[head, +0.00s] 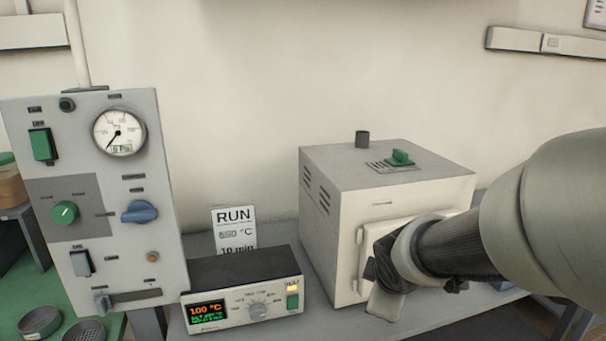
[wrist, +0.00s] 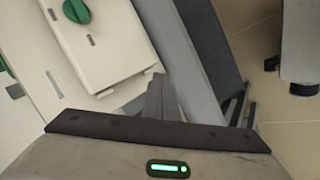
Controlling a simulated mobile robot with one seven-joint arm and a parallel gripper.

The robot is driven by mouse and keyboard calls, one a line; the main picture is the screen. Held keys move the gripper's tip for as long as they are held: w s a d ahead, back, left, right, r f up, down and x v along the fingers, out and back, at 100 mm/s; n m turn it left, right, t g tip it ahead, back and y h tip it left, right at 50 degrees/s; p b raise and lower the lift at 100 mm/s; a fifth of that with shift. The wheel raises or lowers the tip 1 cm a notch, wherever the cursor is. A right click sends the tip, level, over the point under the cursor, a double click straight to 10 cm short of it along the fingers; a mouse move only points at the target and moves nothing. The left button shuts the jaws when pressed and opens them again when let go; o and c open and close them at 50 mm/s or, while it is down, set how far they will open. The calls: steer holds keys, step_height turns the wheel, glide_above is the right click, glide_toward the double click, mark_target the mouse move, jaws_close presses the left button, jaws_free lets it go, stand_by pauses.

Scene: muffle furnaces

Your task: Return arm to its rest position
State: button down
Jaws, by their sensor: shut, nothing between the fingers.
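My arm reaches in from the right in the head view, in front of the white muffle furnace (head: 330,215). My gripper shows in the wrist view (wrist: 162,98) as dark fingers held together, with nothing between them. The fingers are close to the lower edge of the furnace's front (wrist: 108,40), which carries a green knob; I cannot tell whether they touch it. In the head view the furnace door (head: 375,235) looks closed, though my arm hides much of it.
A controller (head: 240,290) reading 100 °C stands left of the furnace. A grey panel (head: 95,190) with a gauge and knobs stands farther left. A RUN sign (head: 234,228) is behind the controller. The bench edge (wrist: 195,55) and floor (wrist: 285,150) show in the wrist view.

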steer(key=s+a+r+m+g+y, duration=0.1)
steer(key=s+r+m, duration=0.3)
steer(key=s+m, duration=0.4)
steer(key=s+r+m+g, duration=0.1)
steer(key=s+r+m, duration=0.35)
steer(key=s, duration=0.55)
step_height(320, 180, up, 18)
steer(key=p, duration=1.9)
steer(key=shift+w+r, duration=0.2)
steer(key=shift+w, duration=0.2)
steer(key=shift+a+m, duration=0.1)
steer(key=shift+m, duration=0.15)
